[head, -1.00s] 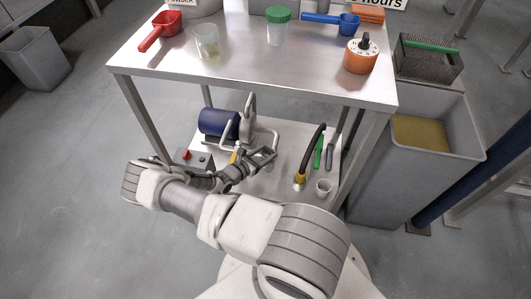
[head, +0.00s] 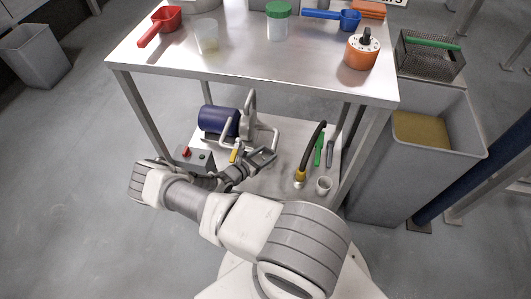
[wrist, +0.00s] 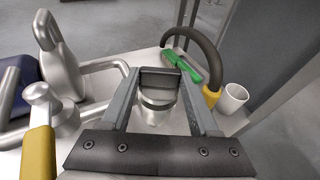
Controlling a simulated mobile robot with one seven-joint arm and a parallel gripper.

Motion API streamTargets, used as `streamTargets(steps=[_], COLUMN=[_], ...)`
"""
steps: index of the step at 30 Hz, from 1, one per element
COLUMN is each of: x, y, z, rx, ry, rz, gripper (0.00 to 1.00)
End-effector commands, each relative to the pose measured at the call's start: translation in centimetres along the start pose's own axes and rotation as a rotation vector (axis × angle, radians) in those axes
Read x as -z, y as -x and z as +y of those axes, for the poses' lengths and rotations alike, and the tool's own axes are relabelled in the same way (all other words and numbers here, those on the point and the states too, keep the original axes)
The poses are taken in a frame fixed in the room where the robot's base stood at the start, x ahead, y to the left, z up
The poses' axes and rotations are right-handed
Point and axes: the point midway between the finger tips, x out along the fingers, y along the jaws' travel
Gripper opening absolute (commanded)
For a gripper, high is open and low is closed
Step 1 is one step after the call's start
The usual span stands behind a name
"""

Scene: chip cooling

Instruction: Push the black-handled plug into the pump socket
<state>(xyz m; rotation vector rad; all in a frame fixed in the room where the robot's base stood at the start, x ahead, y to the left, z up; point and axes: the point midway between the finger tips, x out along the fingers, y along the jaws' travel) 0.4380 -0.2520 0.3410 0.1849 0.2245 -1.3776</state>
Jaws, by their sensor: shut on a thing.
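My gripper (head: 263,158) is at the lower shelf, just right of the pump. In the wrist view, my gripper (wrist: 160,76) is shut on the dark handle of the black-handled plug (wrist: 160,84). A silver round metal part (wrist: 158,112) shows directly below the handle; I cannot tell whether it is plug or socket, or whether the plug is seated. The pump (head: 222,122) has a blue motor and silver casing and pipes; it also shows at the left of the wrist view (wrist: 62,75). A yellow handle (wrist: 40,152) is at lower left. The pump socket is not clearly visible.
A black hose with a yellow end (head: 300,175), a white cup (head: 324,185) and a green brush (head: 318,150) are at the right of the shelf (head: 280,190). A control box (head: 196,158) stands left. The steel tabletop (head: 270,70) overhangs the shelf.

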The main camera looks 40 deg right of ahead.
Motion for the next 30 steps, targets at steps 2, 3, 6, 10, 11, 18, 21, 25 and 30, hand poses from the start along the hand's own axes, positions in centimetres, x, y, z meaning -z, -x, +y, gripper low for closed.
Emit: streamTargets(steps=[2, 3, 6, 10, 11, 18, 21, 25, 30], x=[0.2, 0.3, 0.5, 0.8, 0.8, 0.8, 0.8, 0.8, 0.6], y=[-0.1, -0.1, -0.2, -0.3, -0.2, -0.2, -0.2, -0.1, 1.4], z=[0.0, 0.0, 0.0, 0.0, 0.0, 0.0, 0.0, 0.0, 0.1], rx=[0.0, 0.0, 0.0, 0.001, 0.001, 0.0, 0.0, 0.0, -0.003], ry=[0.0, -0.001, -0.001, 0.0, 0.0, 0.0, 0.0, 0.0, -0.001], rz=[-0.001, 0.0, 0.0, -0.001, -0.001, -0.001, -0.001, 0.0, 0.001], gripper=[0.0, 0.0, 0.0, 0.0, 0.65, 0.96, 0.96, 0.96, 0.96])
